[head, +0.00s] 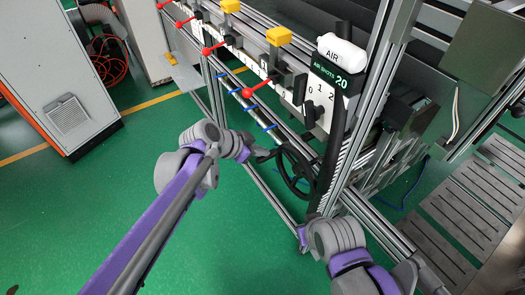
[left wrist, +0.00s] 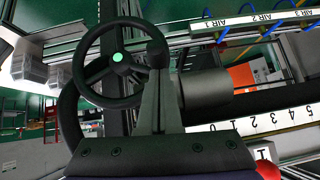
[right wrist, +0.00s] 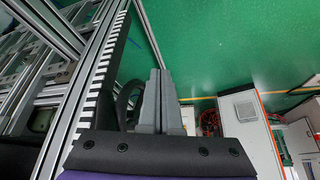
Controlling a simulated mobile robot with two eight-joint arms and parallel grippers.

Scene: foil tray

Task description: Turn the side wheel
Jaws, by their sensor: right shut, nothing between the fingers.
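The side wheel (head: 295,172) is a dark handwheel low on the side of the machine frame. In the left wrist view the wheel (left wrist: 93,42) fills the upper left, with spokes and a pale green dot at its hub. A dark round knob (left wrist: 158,52) sits at its right rim. My left gripper (head: 264,155) is at the wheel's left edge; in its wrist view its fingers (left wrist: 162,75) are closed at the knob, partly hiding it. My right gripper (right wrist: 160,78) is shut and empty, beside the frame post; part of the wheel shows behind its fingers.
The machine frame carries red-tipped levers (head: 248,92), yellow blocks (head: 278,36) and a white AIR bottle (head: 341,51) above a numbered scale. A dark toothed post (head: 333,150) stands right of the wheel. A grey cabinet (head: 60,80) stands far left. Green floor (head: 100,210) is clear.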

